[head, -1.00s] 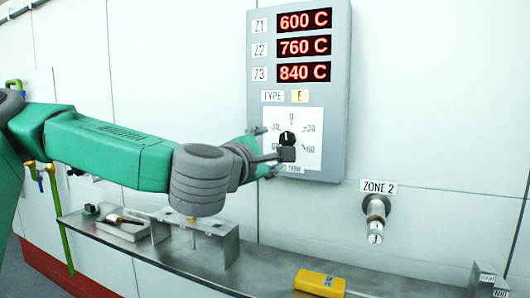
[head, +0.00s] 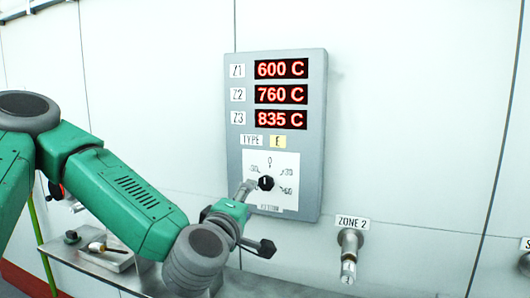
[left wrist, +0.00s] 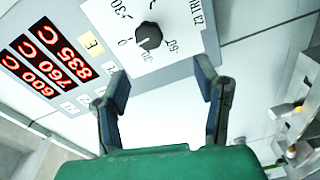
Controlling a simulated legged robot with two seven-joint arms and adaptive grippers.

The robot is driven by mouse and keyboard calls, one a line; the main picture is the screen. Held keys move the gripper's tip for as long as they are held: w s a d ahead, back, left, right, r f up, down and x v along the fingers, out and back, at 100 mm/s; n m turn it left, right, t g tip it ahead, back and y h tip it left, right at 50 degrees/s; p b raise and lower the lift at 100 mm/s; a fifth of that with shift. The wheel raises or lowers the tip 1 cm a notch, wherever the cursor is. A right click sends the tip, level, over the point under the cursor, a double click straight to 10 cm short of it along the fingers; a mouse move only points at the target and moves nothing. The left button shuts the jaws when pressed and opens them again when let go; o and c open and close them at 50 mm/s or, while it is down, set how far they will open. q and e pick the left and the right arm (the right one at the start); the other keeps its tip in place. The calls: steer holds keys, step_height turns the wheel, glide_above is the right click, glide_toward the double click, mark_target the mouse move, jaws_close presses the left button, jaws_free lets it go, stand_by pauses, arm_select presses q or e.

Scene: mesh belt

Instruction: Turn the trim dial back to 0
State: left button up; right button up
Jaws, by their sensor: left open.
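The trim dial is a black round knob (head: 266,183) on a white scale plate (head: 284,160) low on the grey panel. Its short white mark points roughly up toward 0 in the head view; the exact setting is too small to tell. The dial also shows in the left wrist view (left wrist: 148,36), ahead of the fingertips. My left gripper (head: 256,217) is open and empty, below and left of the dial, one finger near the plate's left edge. In the left wrist view its fingers (left wrist: 163,78) stand apart with nothing between them. My right gripper is not in view.
The panel's red displays (head: 281,94) read 600, 760 and 835 C. A metal fitting (head: 349,256) under the ZONE 2 label sticks out from the wall at right. A metal shelf (head: 75,257) with a small tool runs below.

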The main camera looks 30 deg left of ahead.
mark_target(264, 184)
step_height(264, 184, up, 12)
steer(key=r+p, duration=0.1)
steer(key=p, duration=0.9)
arm_select(q)
steer(key=w+m+b, duration=0.2)
steer(key=w+b, duration=0.1)
steer(key=w+a+m+b, duration=0.1)
steer(key=w+m+b, duration=0.2)
steer(key=w+r+m+h+b, duration=0.1)
steer(key=w+m+b, duration=0.2)
steer(key=shift+a+b, duration=0.3)
steer(key=shift+w+a, duration=0.2)
steer(key=shift+w, duration=0.5)
steer(key=shift+t+h, duration=0.3)
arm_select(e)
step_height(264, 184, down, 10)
arm_select(q)
steer(key=shift+c, duration=0.4)
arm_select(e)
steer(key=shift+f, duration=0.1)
arm_select(q)
steer(key=c, duration=1.2)
